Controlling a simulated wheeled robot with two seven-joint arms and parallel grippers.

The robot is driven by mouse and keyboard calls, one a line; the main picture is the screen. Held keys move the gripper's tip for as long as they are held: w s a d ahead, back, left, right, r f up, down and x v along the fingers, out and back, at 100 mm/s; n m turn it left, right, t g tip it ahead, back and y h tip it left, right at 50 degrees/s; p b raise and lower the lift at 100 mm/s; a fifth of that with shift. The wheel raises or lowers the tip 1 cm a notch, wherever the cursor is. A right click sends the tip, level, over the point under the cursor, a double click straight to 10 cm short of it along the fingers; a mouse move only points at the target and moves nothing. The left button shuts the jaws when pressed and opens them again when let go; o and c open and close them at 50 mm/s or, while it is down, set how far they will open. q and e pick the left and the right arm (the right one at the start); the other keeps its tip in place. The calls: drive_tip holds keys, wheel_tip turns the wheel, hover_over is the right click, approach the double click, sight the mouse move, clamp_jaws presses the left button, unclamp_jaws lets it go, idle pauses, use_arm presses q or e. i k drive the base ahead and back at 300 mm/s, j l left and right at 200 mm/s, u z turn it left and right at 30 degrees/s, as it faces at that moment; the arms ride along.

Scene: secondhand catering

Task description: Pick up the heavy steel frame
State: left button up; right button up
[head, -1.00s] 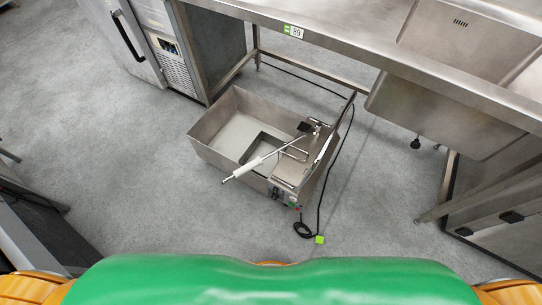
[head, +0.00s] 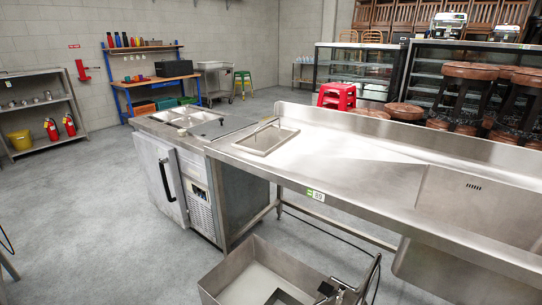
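A flat rectangular steel piece (head: 266,142) with a raised thin bar lies at the left end of the long steel table (head: 350,160). It looks like a steel frame, but I cannot tell for sure that it is the one named. An open steel tank (head: 262,281) stands on the floor under the table's front edge, cut off by the bottom of the picture. Metal fittings (head: 345,290) show at its right side. Neither of my grippers is in view.
A steel counter fridge (head: 175,185) with pans in its top stands left of the table. A sink basin (head: 480,205) is at the right. A red stool (head: 337,96) and dark stools (head: 465,95) stand behind. The floor at left (head: 90,215) is clear.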

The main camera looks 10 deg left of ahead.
sight(266, 138)
drive_tip(key=i+j+z, duration=0.4)
drive_tip(key=j, duration=0.3)
drive_tip(key=i+j+z, duration=0.2)
drive_tip(key=j+z, duration=0.2)
drive_tip(key=j, duration=0.4)
drive_tip(key=i+j+z, duration=0.1)
drive_tip(key=j+z, duration=0.35)
drive_tip(key=j, duration=0.35)
drive_tip(key=j+z, duration=0.4)
drive_tip(key=j, duration=0.45)
drive_tip(key=k+j+z, duration=0.2)
drive_tip(key=j+z, duration=0.2)
drive_tip(key=j, duration=0.45)
